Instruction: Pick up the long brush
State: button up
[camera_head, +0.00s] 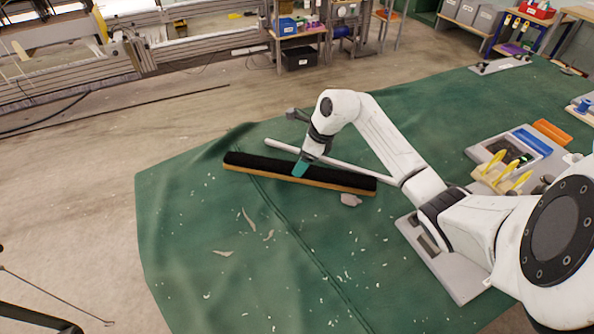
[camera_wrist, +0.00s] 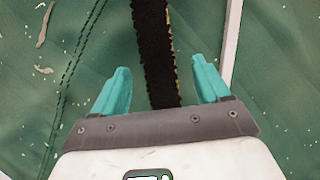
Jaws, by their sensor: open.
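The long brush (camera_head: 346,179) lies on the green cloth, with black bristles and a light wooden edge along its near side. In the wrist view the brush (camera_wrist: 153,40) runs lengthwise up from between the fingers. My gripper (camera_head: 300,169) is at about the middle of the brush, seen from the head. In the wrist view my gripper (camera_wrist: 161,68) is open, with one teal finger on each side of the brush and visible gaps to both. I cannot tell how far the fingertips are above the cloth.
A pale rod (camera_head: 345,163) lies just behind the brush; it also shows at right in the wrist view (camera_wrist: 231,45). A grey lump (camera_head: 349,200) and scraps lie in front. A grey tray (camera_head: 484,152) with blue and yellow items stands right. The cloth's left part is mostly clear.

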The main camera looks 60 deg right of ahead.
jog(key=shift+x, duration=1.95)
jog(key=shift+a, duration=0.1)
jog(key=shift+c, duration=0.2)
jog(key=c, duration=1.3)
